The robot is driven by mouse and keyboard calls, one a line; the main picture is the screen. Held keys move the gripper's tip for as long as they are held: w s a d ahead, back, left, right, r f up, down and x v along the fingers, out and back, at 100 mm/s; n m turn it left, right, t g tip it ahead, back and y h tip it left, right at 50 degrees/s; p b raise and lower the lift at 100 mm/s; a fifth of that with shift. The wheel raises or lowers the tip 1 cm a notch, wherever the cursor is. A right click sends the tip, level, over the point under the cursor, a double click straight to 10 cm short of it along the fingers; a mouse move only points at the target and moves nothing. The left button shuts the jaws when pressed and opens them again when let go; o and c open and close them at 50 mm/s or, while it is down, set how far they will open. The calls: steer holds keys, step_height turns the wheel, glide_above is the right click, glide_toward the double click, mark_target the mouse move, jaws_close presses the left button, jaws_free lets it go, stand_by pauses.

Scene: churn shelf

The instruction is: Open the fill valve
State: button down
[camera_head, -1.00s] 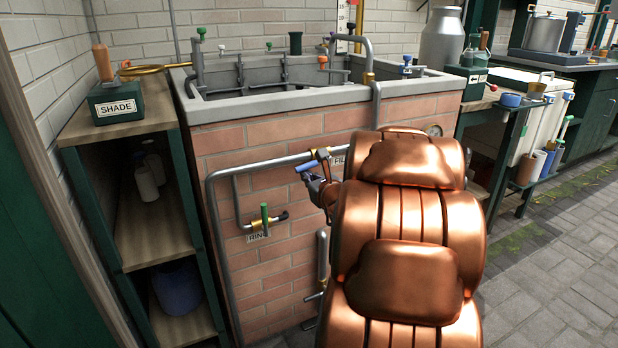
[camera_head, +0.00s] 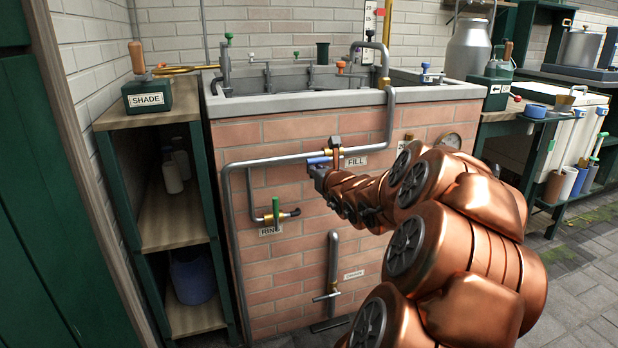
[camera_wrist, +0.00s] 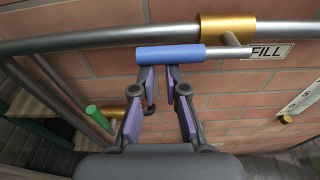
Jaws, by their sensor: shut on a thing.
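The fill valve has a brass body (camera_head: 335,152) on the horizontal grey pipe, beside the FILL label (camera_head: 355,161). Its blue handle (camera_head: 318,160) points left, roughly along the pipe. In the wrist view the handle (camera_wrist: 168,54) lies just beneath the pipe, joined by a short metal rod to the brass body (camera_wrist: 226,29). My gripper (camera_head: 316,172) is at the handle from the front. In the wrist view my gripper (camera_wrist: 164,80) has its two fingertips at the handle's lower side, with a gap visible between them. The exact contact is partly hidden.
A green-handled valve (camera_head: 275,209) sits lower left on the brick tank front. A drain pipe (camera_head: 333,262) is below. A shelf unit with a SHADE box (camera_head: 148,95) stands left. Open paving lies at the right.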

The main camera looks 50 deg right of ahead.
steer(key=shift+s+d+r, duration=0.1)
steer(key=shift+d+r, duration=0.1)
steer(key=shift+r, duration=0.25)
steer(key=shift+s+d+r, duration=0.1)
steer(key=shift+d+r, duration=0.05)
steer(key=shift+r, duration=0.3)
steer(key=shift+f, duration=0.1)
step_height(320, 180, down, 6)
steer(key=b, duration=0.6)
steer(key=p+v, duration=0.4)
steer(key=v, duration=0.5)
steer(key=shift+a+r, duration=0.25)
steer(key=shift+a, duration=0.15)
